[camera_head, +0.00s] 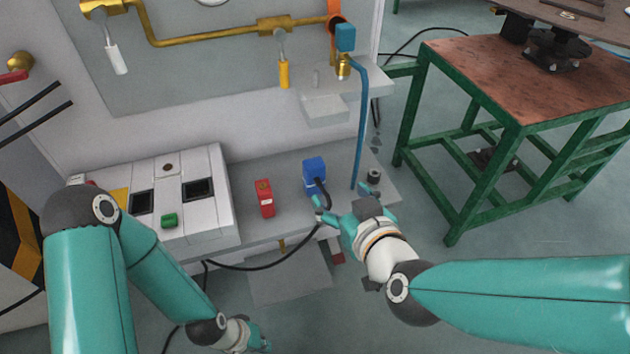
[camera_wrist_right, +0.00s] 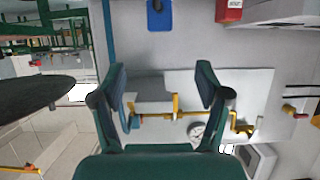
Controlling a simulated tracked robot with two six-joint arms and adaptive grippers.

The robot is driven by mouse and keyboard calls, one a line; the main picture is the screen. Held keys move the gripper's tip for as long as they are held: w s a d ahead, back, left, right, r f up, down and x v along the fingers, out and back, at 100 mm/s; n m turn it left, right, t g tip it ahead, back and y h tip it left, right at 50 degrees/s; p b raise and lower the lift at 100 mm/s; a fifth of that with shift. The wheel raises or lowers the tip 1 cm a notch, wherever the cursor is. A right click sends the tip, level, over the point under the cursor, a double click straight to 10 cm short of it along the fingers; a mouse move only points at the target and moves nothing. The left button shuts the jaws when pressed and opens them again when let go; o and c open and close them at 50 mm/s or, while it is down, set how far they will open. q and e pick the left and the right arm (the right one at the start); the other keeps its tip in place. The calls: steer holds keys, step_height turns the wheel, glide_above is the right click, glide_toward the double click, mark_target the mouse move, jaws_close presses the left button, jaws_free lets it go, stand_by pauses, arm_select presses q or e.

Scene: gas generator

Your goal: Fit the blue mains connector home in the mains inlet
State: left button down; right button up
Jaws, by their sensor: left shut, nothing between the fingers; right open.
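A blue block-like piece (camera_head: 314,174) stands on the grey ledge; a black cable runs from its lower right side. I take it for the blue mains connector, but cannot tell whether it sits in an inlet. It also shows at the top of the right wrist view (camera_wrist_right: 160,17). My right gripper (camera_head: 343,202) is open and empty, in front of the ledge just right of and below the blue piece in the picture; its fingers (camera_wrist_right: 163,85) are spread in the wrist view. My left gripper (camera_head: 262,346) is low at the bottom edge, shut and empty, far from the blue piece.
A red block (camera_head: 265,198) stands left of the blue piece. A white panel box (camera_head: 200,221) with a green button is further left. A blue pipe (camera_head: 361,125) rises on the right. The green-framed table (camera_head: 500,90) stands at the right, with clear floor between.

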mark_target(316, 166)
steer(key=x, duration=1)
steer(key=shift+f, duration=0.1)
steer(key=shift+b+x, duration=0.45)
steer(key=shift+x, duration=2.5)
steer(key=c, duration=1.4)
steer(key=shift+r, duration=0.2)
